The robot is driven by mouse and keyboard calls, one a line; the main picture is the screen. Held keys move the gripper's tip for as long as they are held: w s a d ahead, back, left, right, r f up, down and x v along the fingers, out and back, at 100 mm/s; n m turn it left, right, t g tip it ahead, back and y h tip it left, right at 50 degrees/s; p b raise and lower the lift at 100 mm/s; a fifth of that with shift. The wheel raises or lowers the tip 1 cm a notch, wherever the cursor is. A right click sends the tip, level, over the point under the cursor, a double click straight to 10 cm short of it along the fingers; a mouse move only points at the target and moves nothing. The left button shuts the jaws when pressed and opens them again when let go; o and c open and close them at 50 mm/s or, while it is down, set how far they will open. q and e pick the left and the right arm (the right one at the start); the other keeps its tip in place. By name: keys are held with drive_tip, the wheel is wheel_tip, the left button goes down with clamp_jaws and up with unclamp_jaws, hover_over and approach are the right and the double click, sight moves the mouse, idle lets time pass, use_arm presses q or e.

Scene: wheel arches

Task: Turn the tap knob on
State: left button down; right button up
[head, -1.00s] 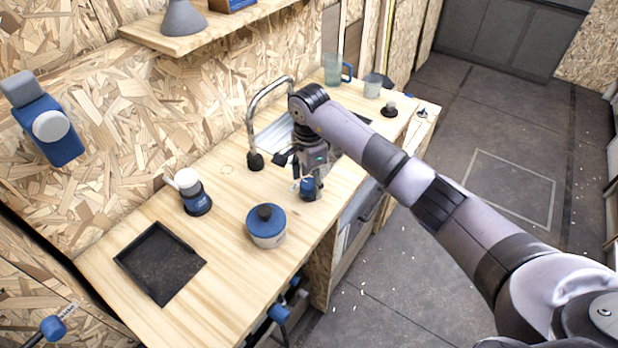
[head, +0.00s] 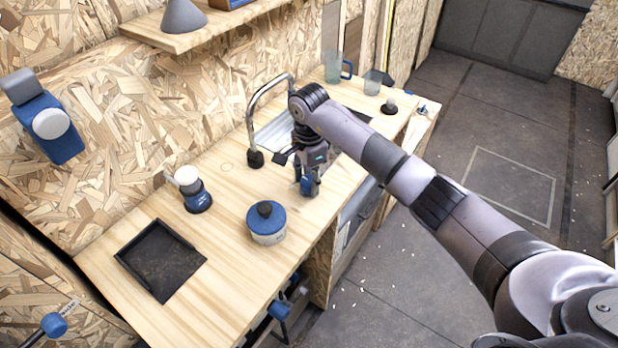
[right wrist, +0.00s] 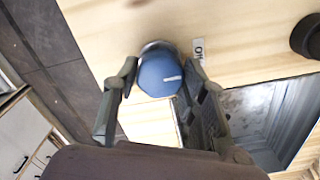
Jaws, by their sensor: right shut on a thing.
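The tap knob (right wrist: 160,76) is blue with a short white line on its top. In the right wrist view it sits between the two fingers of my right gripper (right wrist: 164,70), which is shut on it. A small label reading "ON" (right wrist: 198,48) is beside the knob on the wood. In the head view my right gripper (head: 308,187) points down at the counter's front edge, and its fingers partly hide the knob. The curved metal tap (head: 252,112) rises behind the gripper, by the sink (head: 275,134). My left gripper is not in view.
On the wooden counter (head: 225,235) are a blue-lidded pot (head: 266,228), a blue and white bottle (head: 193,192) and a black tray (head: 160,262). A jug (head: 333,68) and a cup (head: 373,83) stand at the far end. A shelf (head: 225,25) hangs above.

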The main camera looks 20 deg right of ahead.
drive_tip(key=shift+c, duration=0.5)
drive_tip(key=shift+m, duration=0.3)
drive_tip(key=m+b, duration=0.2)
drive_tip(key=shift+f+m, duration=0.1)
drive_tip(key=shift+m, duration=0.3)
drive_tip(key=m+b, duration=0.2)
drive_tip(key=m, duration=0.3)
drive_tip(key=shift+b, duration=0.3)
drive_tip(key=m+b, duration=0.1)
drive_tip(key=m, duration=0.3)
drive_tip(key=shift+m+b, duration=0.3)
drive_tip(key=shift+m, duration=0.1)
drive_tip(key=shift+m+b, duration=0.55)
drive_tip(key=shift+m, duration=1.75)
drive_tip(key=o, duration=1.2)
drive_tip(key=shift+c, duration=0.2)
